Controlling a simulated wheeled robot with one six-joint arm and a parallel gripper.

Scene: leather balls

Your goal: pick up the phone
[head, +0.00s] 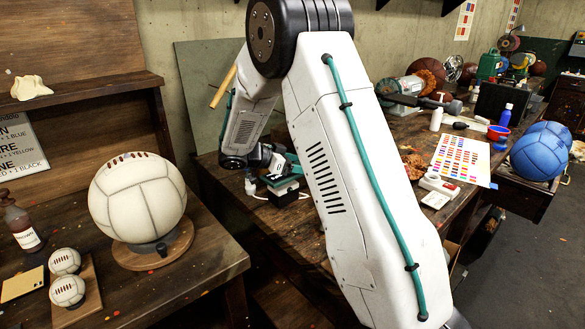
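I cannot make out a phone for certain in the head view. A small white device with a red mark (437,187) lies on the workbench right of my arm; I cannot tell what it is. My gripper (278,176) is low over the workbench, left of my large white forearm link. A small dark block (283,194) shows right under or at the gripper; whether they touch is unclear. The fingers are small and partly hidden by my arm, so their opening does not show.
A large white leather ball (137,197) sits on a round wooden stand at left, with two small balls and a brown bottle (19,224) nearby. Blue balls (538,155) stand at right.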

